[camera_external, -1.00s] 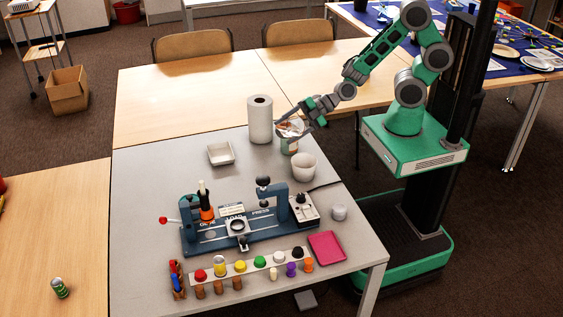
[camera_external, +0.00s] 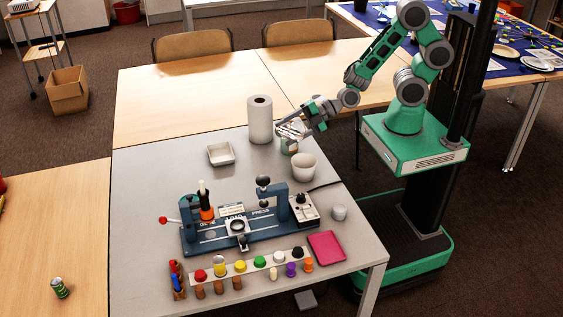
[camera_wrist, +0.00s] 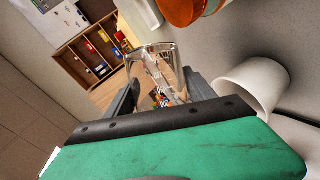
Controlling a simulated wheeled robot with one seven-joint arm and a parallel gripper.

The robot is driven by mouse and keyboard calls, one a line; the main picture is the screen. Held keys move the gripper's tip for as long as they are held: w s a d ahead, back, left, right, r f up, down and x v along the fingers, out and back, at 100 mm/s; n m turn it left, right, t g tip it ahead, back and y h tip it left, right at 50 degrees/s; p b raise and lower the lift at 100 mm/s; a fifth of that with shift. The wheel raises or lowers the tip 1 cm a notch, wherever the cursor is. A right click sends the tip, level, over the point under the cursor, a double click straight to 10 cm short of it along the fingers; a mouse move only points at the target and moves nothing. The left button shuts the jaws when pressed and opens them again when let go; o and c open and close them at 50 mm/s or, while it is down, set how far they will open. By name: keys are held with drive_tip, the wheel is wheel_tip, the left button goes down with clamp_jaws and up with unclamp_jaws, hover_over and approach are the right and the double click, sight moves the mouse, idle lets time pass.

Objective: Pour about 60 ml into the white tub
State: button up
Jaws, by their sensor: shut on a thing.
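My gripper (camera_external: 292,133) is shut on a clear measuring beaker, which shows in the wrist view (camera_wrist: 160,75) with dark scale marks on its wall. In the outside view the beaker (camera_external: 288,131) is small and partly covered by the fingers; it looks tilted above the table. Its liquid level cannot be made out. The white tub (camera_external: 303,167) stands upright on the grey table, just right of and nearer than the gripper. A white round vessel at the right of the wrist view (camera_wrist: 254,84) appears to be this tub. No stream of liquid is visible.
A paper roll (camera_external: 260,120) stands left of the gripper. A greenish container (camera_external: 289,146) is below it. An orange round thing (camera_wrist: 182,8) tops the wrist view.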

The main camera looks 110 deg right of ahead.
drive_tip(key=shift+a+f+n, duration=0.1)
drive_tip(key=shift+f+n, duration=0.05)
drive_tip(key=shift+n, duration=0.25)
drive_tip(key=shift+s+a+f+n+t+h+p, duration=0.2)
drive_tip(key=shift+a+n+t+h+p, duration=0.1)
drive_tip(key=shift+a+t+h+p, duration=0.15)
drive_tip(key=shift+a+f, duration=0.15)
drive_tip(key=shift+a, duration=0.05)
drive_tip(key=shift+a+n+p, duration=0.3)
drive_tip(key=shift+a+p, duration=0.05)
drive_tip(key=shift+p, duration=0.15)
idle(0.4)
drive_tip(key=shift+s+a+n+t+h+b, duration=0.1)
drive_tip(key=shift+n+t+h+b, duration=0.2)
drive_tip(key=shift+b, duration=0.3)
drive_tip(key=shift+a+r+n+b, duration=0.1)
drive_tip(key=shift+r+n+b, duration=0.25)
drive_tip(key=shift+b, duration=0.9)
